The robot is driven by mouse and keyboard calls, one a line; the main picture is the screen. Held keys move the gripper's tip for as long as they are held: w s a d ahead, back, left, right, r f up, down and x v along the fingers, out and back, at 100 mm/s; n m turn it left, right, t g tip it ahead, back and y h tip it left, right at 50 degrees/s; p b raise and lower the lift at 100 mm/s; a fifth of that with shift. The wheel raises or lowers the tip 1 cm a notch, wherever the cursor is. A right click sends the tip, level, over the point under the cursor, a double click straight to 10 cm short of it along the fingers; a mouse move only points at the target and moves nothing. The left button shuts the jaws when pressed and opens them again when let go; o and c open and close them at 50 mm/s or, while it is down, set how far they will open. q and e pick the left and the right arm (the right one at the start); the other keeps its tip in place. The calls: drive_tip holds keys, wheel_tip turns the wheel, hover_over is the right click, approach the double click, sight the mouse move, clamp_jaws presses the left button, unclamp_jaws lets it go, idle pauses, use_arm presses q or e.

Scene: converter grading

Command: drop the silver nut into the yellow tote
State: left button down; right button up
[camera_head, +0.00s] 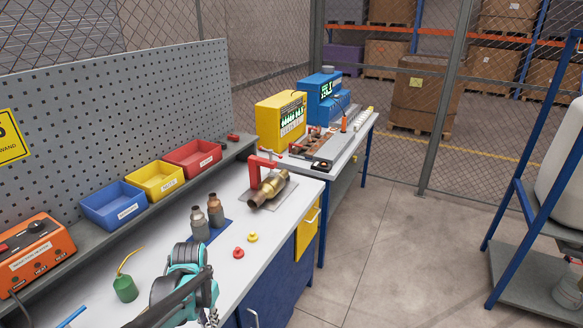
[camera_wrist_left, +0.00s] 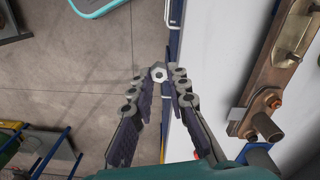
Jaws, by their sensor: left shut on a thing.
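The silver nut (camera_wrist_left: 158,74) is a small bright hex nut between my left gripper's fingertips in the left wrist view. My left gripper (camera_wrist_left: 159,80) is shut on it, over the bench's front edge with floor to one side. In the head view my left arm is at the bottom, and the nut cannot be made out there. The yellow tote (camera_head: 153,183) is a small labelled bin on the back shelf, between the blue tote (camera_head: 113,207) and the red tote (camera_head: 193,160). It is well apart from my left gripper. My right gripper is not in view.
Two metal converters (camera_head: 199,224) stand on a blue mat mid-bench. A brass converter (camera_head: 270,190) lies under a red clamp (camera_head: 256,170). A green oil can (camera_head: 125,287) and red and yellow knobs (camera_head: 238,253) sit nearby. An orange device (camera_head: 34,250) is at left.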

use_arm(q)
drive_tip(key=d+f+n+b, duration=0.1)
drive_tip(key=d+f+b, duration=0.1)
drive_tip(key=f, duration=0.4)
drive_tip(key=d+f+n+b, duration=0.1)
drive_tip(key=d+f+b, duration=0.1)
drive_tip(key=f+b, duration=0.3)
wheel_tip(320, 180, down, 3)
drive_tip(key=shift+d+r, duration=0.15)
drive_tip(key=shift+r, duration=0.05)
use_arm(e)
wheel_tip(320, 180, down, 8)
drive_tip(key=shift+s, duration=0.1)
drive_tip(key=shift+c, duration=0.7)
